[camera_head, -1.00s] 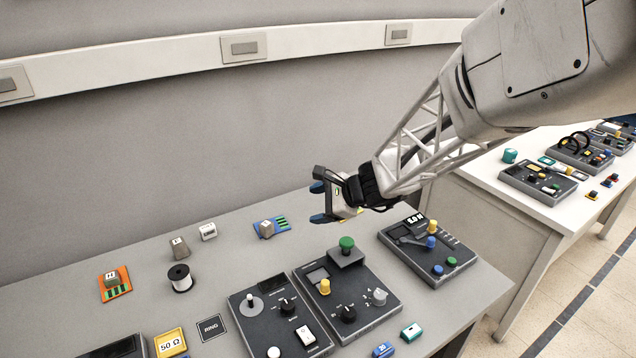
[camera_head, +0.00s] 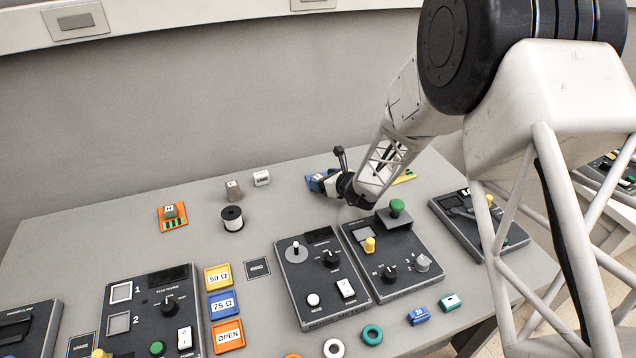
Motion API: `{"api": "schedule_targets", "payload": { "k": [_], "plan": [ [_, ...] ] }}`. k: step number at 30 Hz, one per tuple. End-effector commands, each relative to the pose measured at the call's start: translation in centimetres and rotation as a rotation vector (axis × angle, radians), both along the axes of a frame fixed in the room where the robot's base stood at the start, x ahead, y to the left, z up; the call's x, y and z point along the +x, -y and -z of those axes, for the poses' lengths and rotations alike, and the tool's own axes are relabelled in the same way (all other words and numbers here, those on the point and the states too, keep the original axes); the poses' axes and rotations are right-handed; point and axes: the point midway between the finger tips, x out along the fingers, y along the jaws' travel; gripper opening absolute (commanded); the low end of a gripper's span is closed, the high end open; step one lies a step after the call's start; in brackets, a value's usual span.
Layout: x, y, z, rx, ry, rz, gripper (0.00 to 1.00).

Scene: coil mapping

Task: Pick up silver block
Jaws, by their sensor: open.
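My gripper (camera_head: 328,172) is open over the blue board (camera_head: 311,184) at the back of the table, with one finger raised. It mostly covers the board and the small grey block on it, so I cannot tell whether a finger touches that block. A grey-silver block (camera_head: 232,190) stands upright on the bare table to the left, behind a spool. Another small grey block (camera_head: 170,211) sits on an orange board (camera_head: 173,222) farther left. Which of these is the silver block is not clear.
A black-and-white spool (camera_head: 232,218) and a whitish block (camera_head: 262,178) stand left of my gripper. The table's back strip is mostly clear.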

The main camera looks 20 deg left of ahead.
Motion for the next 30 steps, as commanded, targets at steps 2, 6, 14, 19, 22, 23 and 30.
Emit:
{"api": "schedule_targets", "payload": {
  "k": [2, 6, 14, 19, 22, 23, 30],
  "plan": [
    [0.0, 0.0, 0.0, 0.001, -0.001, 0.002, 0.72],
    [0.0, 0.0, 0.0, 0.000, 0.000, 0.000, 0.72],
    [0.1, -0.3, 0.1, 0.000, 0.001, 0.000, 0.72],
    [0.5, -1.1, 0.4, 0.001, 0.001, -0.001, 0.72],
    [0.7, -1.8, 0.7, 0.001, 0.001, -0.003, 0.72],
    [0.8, -2.1, 0.8, 0.001, 0.001, -0.003, 0.72],
    [1.5, -3.6, 1.5, 0.000, 0.002, -0.002, 0.72]
  ]
}}
